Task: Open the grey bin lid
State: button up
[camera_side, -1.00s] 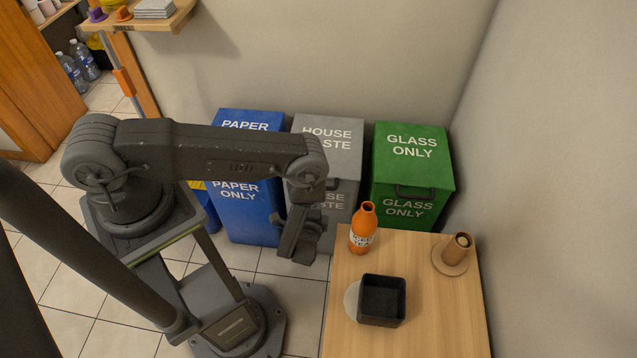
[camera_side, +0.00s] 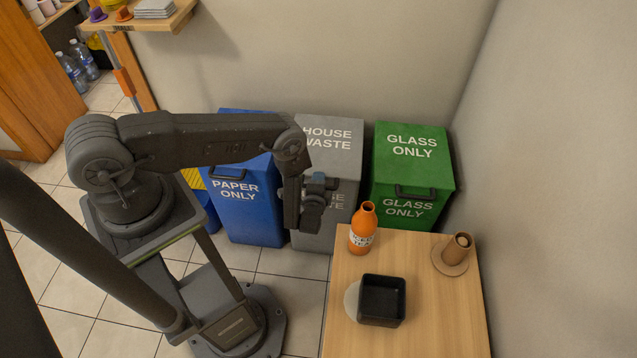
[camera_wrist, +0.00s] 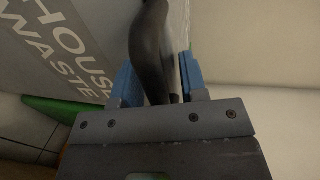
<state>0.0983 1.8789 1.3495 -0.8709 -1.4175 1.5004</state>
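The grey bin (camera_side: 318,235) stands between the blue and green bins, its lid (camera_side: 335,140) lettered HOUSE WASTE and lying shut. My gripper (camera_side: 322,182) is at the bin's front near the lid's edge and hides part of the front lettering. In the wrist view my gripper (camera_wrist: 162,75) has its two blue fingers apart, one on each side of the black lid handle (camera_wrist: 152,45). A thin light strip shows between the handle and the right finger, so the fingers look open around it. The lettered grey lid (camera_wrist: 62,45) fills the upper left there.
The blue paper bin (camera_side: 245,205) is left and the green glass bin (camera_side: 432,180) right. A wooden table (camera_side: 440,320) in front carries an orange bottle (camera_side: 362,238), a black box (camera_side: 382,318) and a brown cup (camera_side: 458,247). The wall is behind the bins.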

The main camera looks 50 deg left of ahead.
jog(key=shift+f, duration=0.1)
grip_shut()
jog(key=w+a+r+g+h, duration=0.2)
jog(key=r, duration=0.7)
jog(key=w+a+r+g+h, duration=0.2)
jog(key=r, duration=0.6)
jog(key=w+a+r, duration=1)
jog(key=r, duration=0.2)
jog(key=shift+w+a, duration=0.15)
jog(key=shift+o, duration=0.4)
grip_release()
